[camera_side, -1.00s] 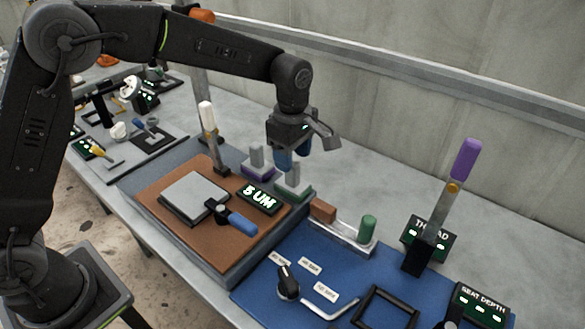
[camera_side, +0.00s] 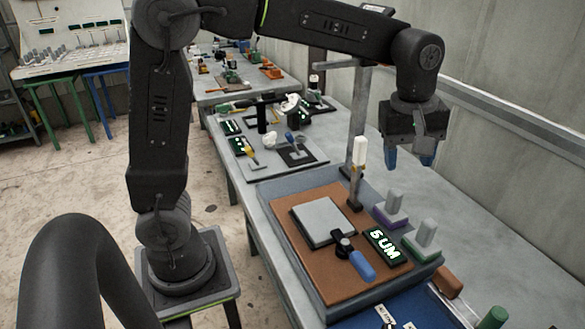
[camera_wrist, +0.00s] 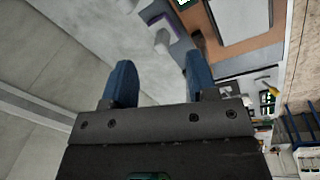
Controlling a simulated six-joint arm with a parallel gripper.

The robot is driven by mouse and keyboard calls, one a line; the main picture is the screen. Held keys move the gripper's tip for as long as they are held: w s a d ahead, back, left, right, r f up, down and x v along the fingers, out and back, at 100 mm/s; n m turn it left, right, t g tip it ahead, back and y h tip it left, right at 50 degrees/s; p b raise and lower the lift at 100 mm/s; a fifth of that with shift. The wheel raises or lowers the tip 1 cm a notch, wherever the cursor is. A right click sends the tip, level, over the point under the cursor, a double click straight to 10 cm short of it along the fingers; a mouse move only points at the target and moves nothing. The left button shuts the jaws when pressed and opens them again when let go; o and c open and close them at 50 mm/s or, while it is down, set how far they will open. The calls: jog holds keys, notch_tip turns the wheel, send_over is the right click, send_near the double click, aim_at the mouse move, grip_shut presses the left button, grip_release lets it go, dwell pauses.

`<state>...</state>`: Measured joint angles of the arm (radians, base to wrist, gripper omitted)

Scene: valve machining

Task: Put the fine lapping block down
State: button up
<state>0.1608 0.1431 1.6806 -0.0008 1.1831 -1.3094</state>
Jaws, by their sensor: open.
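Two lapping blocks with grey upright handles stand on the bench beside the brown work mat: one with a purple base (camera_side: 391,214), one with a green base (camera_side: 421,247). No readable label tells which is the fine one. Both stand upright. My gripper (camera_side: 410,162) is open and empty, raised above and behind the blocks, touching neither. Its blue fingers are spread apart in the wrist view (camera_wrist: 160,82), with nothing between them. The purple-edged block (camera_wrist: 153,14) shows at the top of that view.
A grey plate (camera_side: 322,221) and a blue-handled tool (camera_side: 355,258) lie on the brown mat (camera_side: 300,255). A "5 UM" display (camera_side: 385,247) sits close to the blocks. A white-topped upright tool (camera_side: 358,170) stands behind the mat. The wall runs along the right.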

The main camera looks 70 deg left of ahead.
jog(key=s+a+f+m+t, duration=0.1)
jog(key=s+a+m+t, duration=0.1)
jog(key=s+m, duration=0.4)
jog(key=s+a+m+t, duration=0.2)
jog(key=s+a+m, duration=0.2)
jog(key=s, duration=0.9)
jog(key=m, duration=0.3)
jog(key=shift+s+a+f, duration=0.3)
jog(key=shift+s+f, duration=0.05)
jog(key=shift+f, duration=0.05)
